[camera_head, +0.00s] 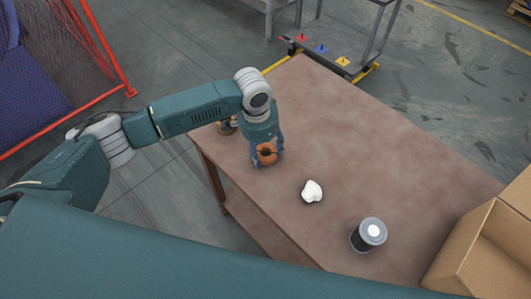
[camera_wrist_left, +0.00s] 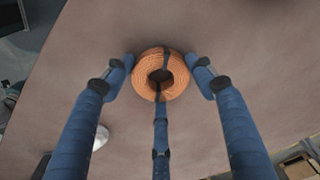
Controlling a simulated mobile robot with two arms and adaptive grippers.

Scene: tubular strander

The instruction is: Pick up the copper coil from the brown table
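The orange copper coil (camera_head: 267,154) with dark bands is at the left side of the brown table (camera_head: 350,130). In the left wrist view the coil (camera_wrist_left: 150,84) sits between my blue fingers, its dark centre hole facing the camera. My left gripper (camera_head: 267,150) points down around the coil. In the wrist view its fingers (camera_wrist_left: 163,68) are spread, one on each side of the coil, with a third at its lower edge. A narrow gap shows on the right side; contact elsewhere is unclear. My right gripper is not in view.
A white lumpy object (camera_head: 312,191) and a dark canister with a pale top (camera_head: 369,236) stand on the table. An open cardboard box (camera_head: 490,250) is at the right. A small brownish object (camera_head: 227,127) is partly hidden behind my arm. The table's far middle is clear.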

